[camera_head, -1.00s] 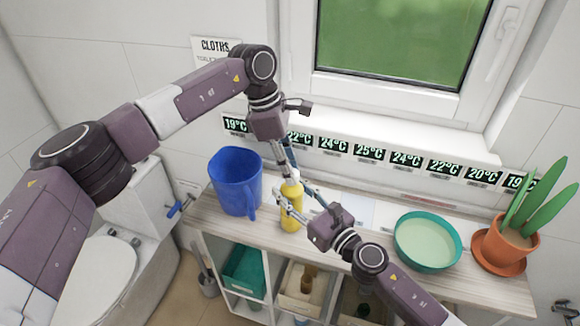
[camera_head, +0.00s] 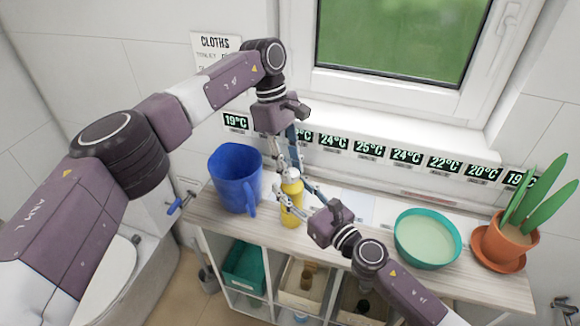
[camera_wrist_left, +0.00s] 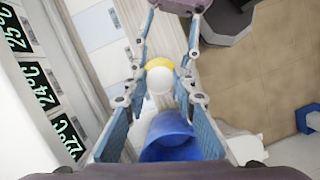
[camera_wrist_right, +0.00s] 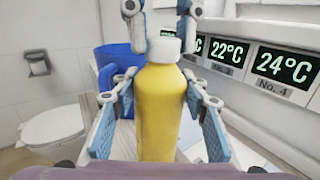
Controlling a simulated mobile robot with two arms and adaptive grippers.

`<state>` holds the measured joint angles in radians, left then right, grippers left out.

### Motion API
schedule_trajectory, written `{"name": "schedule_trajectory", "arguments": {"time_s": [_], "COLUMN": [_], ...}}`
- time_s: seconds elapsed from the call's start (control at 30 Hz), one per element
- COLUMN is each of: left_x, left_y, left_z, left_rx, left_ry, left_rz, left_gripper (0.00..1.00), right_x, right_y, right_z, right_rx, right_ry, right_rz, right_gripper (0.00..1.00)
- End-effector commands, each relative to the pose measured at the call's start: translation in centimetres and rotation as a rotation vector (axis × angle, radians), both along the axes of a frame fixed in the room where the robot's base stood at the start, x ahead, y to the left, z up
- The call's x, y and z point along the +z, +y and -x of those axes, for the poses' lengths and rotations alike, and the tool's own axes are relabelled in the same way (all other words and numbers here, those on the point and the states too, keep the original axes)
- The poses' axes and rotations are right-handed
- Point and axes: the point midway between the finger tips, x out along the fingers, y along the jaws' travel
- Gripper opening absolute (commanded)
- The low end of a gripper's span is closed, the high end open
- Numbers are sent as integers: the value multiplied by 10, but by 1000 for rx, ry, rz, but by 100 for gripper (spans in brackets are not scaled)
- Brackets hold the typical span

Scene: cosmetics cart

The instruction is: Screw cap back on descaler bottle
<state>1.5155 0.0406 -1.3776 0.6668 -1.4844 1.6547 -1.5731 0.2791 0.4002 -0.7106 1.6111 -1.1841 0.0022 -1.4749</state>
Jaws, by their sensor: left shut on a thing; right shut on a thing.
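The yellow descaler bottle (camera_head: 291,204) stands upright on the shelf top, right of the blue jug. My right gripper (camera_wrist_right: 160,105) is shut around the bottle's body from the front right. The white cap (camera_wrist_right: 164,48) sits at the bottle's neck in the right wrist view; it also shows from above in the left wrist view (camera_wrist_left: 160,80). My left gripper (camera_head: 289,172) points down over the bottle and is shut on the cap. Whether the cap's thread is engaged cannot be told.
The blue jug (camera_head: 237,178) stands close to the left of the bottle. A teal bowl (camera_head: 427,238) and a potted plant (camera_head: 505,240) stand to the right. The window wall with temperature displays (camera_head: 369,149) is close behind.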

Motion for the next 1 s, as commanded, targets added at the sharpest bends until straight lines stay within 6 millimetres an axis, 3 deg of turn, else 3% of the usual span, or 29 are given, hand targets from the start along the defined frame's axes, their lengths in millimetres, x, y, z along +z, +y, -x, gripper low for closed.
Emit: {"name": "schedule_trajectory", "arguments": {"time_s": [0.3,0.73,0.77,0.8,0.9,1.0], "left_x": [1,1,1,1,1,1], "left_y": [-1,1,1,1,0,0], "left_z": [-2,-2,-2,-2,-1,-1], "left_rx": [-301,-348,-348,-347,-348,-348], "left_ry": [-4,-3,-3,-3,-2,-2], "left_rz": [-1,3,3,3,4,3], "left_gripper": [15,15,28,32,42,42], "right_x": [0,0,0,0,0,0], "right_y": [1,1,1,1,1,0], "right_z": [1,1,1,1,1,0], "right_rx": [2,2,2,2,2,1], "right_ry": [-1,0,0,0,0,0], "right_rz": [2,0,0,0,0,0], "right_gripper": [0,0,0,0,0,0]}}
